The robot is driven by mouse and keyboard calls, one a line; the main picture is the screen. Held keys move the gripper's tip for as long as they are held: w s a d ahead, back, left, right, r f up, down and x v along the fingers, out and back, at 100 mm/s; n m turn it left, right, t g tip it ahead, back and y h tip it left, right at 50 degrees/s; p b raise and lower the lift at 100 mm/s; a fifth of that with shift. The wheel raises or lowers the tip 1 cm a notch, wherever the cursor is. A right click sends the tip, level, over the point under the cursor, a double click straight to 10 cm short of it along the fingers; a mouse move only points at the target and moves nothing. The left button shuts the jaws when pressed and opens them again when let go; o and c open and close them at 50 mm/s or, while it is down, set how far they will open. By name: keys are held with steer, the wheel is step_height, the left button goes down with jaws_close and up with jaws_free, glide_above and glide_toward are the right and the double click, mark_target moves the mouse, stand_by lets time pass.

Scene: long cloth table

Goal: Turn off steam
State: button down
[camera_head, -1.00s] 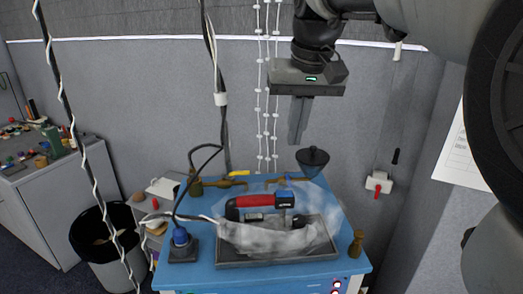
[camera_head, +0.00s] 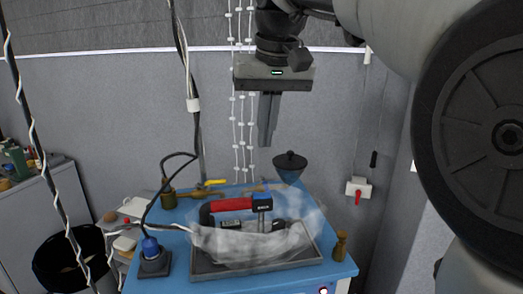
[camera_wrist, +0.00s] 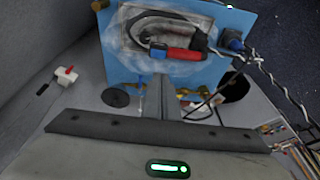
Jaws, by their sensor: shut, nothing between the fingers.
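A steam iron with a red and black handle (camera_head: 232,205) sits on a grey tray (camera_head: 207,270) on the blue table, with white steam around it. The iron also shows in the wrist view (camera_wrist: 184,54). Behind it a brass pipe fitting (camera_head: 180,195) carries a yellow lever handle (camera_head: 215,182). My gripper (camera_head: 266,142) is shut and empty, pointing down above and behind the iron, right of the yellow lever in the picture. In the wrist view my gripper (camera_wrist: 160,90) lies near the table's back edge and partly hides the fittings.
A dark funnel (camera_head: 290,162) stands at the table's back right, close to my gripper. A white wall box with a red handle (camera_head: 358,190) is at right. A black cable runs to a blue plug (camera_head: 150,246). A bin (camera_head: 62,262) stands left. Cords hang at left.

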steer(key=b, duration=0.2)
glide_above(258, 194)
steer(key=s, duration=0.1)
steer(key=f, duration=1.1)
steer(key=shift+s+d, duration=0.1)
steer(key=shift+d, duration=0.1)
steer(key=shift+f, duration=0.65)
